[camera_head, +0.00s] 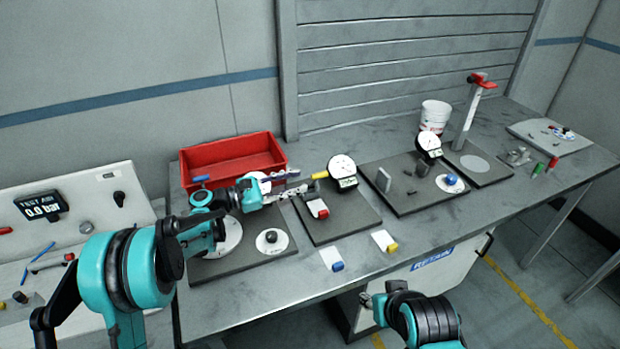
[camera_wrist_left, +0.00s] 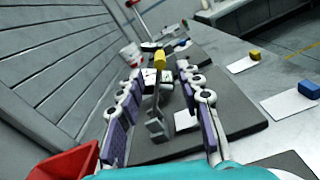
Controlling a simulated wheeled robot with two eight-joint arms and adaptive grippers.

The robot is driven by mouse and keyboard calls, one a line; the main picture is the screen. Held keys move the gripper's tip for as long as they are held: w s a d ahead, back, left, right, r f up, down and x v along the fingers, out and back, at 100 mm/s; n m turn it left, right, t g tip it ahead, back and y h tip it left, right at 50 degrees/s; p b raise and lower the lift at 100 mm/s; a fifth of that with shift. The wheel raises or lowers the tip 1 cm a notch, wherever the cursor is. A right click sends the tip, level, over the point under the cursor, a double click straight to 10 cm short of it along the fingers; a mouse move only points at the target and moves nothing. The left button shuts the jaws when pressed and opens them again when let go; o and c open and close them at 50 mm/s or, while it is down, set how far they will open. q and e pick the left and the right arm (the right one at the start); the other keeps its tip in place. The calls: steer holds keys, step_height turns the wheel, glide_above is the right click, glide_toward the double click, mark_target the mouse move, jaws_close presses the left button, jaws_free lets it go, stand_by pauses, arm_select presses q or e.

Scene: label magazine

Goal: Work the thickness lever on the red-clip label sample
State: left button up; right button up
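The thickness gauge (camera_head: 342,168) has a white dial and stands on a dark plate at mid-bench. A yellow lever end (camera_head: 321,175) shows at its left; it also shows in the left wrist view (camera_wrist_left: 160,60). The red-clip label sample (camera_head: 318,209), white with a red clip, lies at the gauge's front left. In the left wrist view only its white part (camera_wrist_left: 186,121) shows. My left gripper (camera_head: 309,185) is open, its fingers (camera_wrist_left: 162,95) spread toward the gauge, with the yellow end seen between and beyond them. My right gripper (camera_head: 372,300) hangs low before the bench; its opening is unclear.
A red bin (camera_head: 232,154) stands behind the left arm. Blue-clip (camera_head: 333,260) and yellow-clip (camera_head: 384,241) samples lie at the front edge. Another dial station (camera_head: 429,147), a stand (camera_head: 470,120) and a white tub (camera_head: 435,112) are to the right.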

arm_select(q)
steer(key=v, duration=0.5)
steer(key=shift+a, duration=0.1)
